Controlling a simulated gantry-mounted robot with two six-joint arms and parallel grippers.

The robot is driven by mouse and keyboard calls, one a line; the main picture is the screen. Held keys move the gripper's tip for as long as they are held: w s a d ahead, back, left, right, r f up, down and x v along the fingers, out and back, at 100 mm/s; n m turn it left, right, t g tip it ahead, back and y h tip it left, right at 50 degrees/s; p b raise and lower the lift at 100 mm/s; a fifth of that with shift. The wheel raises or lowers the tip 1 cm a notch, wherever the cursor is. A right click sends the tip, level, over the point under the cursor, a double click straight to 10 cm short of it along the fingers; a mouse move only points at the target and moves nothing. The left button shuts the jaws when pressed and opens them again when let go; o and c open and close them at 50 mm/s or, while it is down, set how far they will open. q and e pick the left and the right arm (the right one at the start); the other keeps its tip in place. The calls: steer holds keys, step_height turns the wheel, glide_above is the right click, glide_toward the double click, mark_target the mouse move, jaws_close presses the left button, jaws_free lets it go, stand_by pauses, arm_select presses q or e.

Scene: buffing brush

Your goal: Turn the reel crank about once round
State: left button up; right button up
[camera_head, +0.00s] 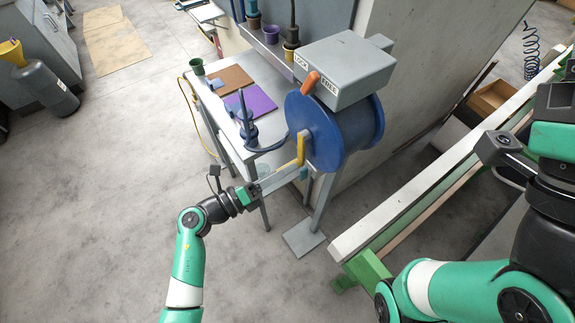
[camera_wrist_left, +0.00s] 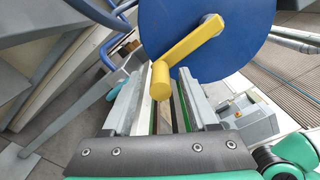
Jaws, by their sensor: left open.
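The blue reel (camera_head: 330,128) is mounted under a grey box, and a yellow crank (camera_head: 301,148) is on its near face. In the left wrist view the crank arm (camera_wrist_left: 192,42) slants down to the left from the reel disc (camera_wrist_left: 240,22) to a yellow cylindrical handle (camera_wrist_left: 160,82). My left gripper (camera_head: 296,168) reaches in from the lower left to the crank's lower end. Its jaws (camera_wrist_left: 160,88) are open, with the handle between the fingers and a visible gap to each side. Parts of my right arm show at the right, but I cannot make out its gripper.
The grey box (camera_head: 345,68) carries an orange lever (camera_head: 311,83) beside labels reading LOCK and FREE. A table (camera_head: 224,130) stands left of the reel, with a blue stand (camera_head: 246,128) and panels. A green-and-white bench frame (camera_head: 390,215) lies to the right. Open floor is at left.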

arm_select(q)
steer(key=p+v, duration=0.2)
steer(key=v, duration=0.8)
steer(key=shift+d, duration=0.1)
